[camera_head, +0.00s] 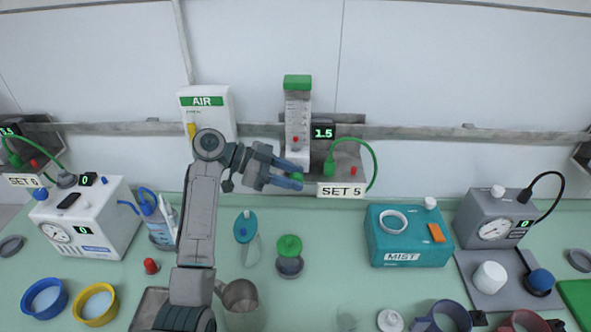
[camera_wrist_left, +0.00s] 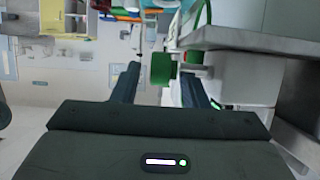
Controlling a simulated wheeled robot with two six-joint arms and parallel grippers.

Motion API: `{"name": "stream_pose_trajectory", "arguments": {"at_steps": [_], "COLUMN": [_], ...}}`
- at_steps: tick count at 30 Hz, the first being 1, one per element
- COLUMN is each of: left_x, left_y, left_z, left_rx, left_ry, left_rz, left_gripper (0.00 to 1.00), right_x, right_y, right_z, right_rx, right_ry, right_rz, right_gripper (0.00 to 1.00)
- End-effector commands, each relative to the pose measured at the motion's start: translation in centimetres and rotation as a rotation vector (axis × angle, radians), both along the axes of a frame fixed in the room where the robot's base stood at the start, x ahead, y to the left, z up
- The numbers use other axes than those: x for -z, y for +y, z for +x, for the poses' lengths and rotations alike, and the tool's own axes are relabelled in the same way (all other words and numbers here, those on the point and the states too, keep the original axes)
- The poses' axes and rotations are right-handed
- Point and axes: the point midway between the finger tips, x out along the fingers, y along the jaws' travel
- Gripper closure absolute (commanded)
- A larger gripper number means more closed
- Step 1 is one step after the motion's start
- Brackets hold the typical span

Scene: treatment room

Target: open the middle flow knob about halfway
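The middle flow meter (camera_head: 298,118) is a clear upright tube with a green top and a red float, mounted on the wall rail. Its display (camera_head: 323,133) reads 1.5, and the sign (camera_head: 342,191) below reads SET 5. My left gripper (camera_head: 297,181) is at the foot of this meter. In the left wrist view, the green flow knob (camera_wrist_left: 163,68) is between the fingertips of my left gripper (camera_wrist_left: 161,80), with a gap showing beside it. The fingers look open around it. In the head view the gripper mostly hides the knob. My right gripper is not in view.
A green hose (camera_head: 372,160) curves beside the SET 5 sign. A white AIR box (camera_head: 207,108) is on the wall to the left. Below are a teal MIST box (camera_head: 410,242), a green-topped jar (camera_head: 289,247) and a metal cup (camera_head: 240,296) near my arm.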

Motion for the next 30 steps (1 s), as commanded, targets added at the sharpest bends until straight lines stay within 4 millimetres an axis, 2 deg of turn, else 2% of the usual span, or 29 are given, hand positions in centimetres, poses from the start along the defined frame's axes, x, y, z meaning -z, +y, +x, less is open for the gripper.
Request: {"name": "stream_pose_trajectory", "arguments": {"at_steps": [4,12,13,18,19,23,30], "left_x": [0.3,0.5,0.5,0.5,0.5,0.6,1.2], "left_y": [-0.9,-1.1,-1.1,-1.1,-1.1,-1.1,-1.0], "left_z": [0.0,0.0,0.0,0.0,0.0,0.0,-0.1], "left_rx": [0.0,0.0,0.0,0.001,0.001,0.001,0.001], "left_ry": [0.0,-0.001,-0.001,-0.001,0.0,0.0,0.002], "left_rz": [0.0,0.0,0.0,0.001,0.0,0.0,-0.079], "left_gripper": [0.6,0.6,0.62,0.95,0.99,0.99,0.99], "right_x": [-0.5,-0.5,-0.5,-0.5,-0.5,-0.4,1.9], "right_y": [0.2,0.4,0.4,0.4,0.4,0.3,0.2], "right_z": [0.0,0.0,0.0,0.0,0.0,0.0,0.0], "right_rx": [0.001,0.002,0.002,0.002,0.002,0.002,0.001], "right_ry": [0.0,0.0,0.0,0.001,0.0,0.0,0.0], "right_rz": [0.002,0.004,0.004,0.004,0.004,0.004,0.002], "right_gripper": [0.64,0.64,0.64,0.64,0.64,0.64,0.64]}}
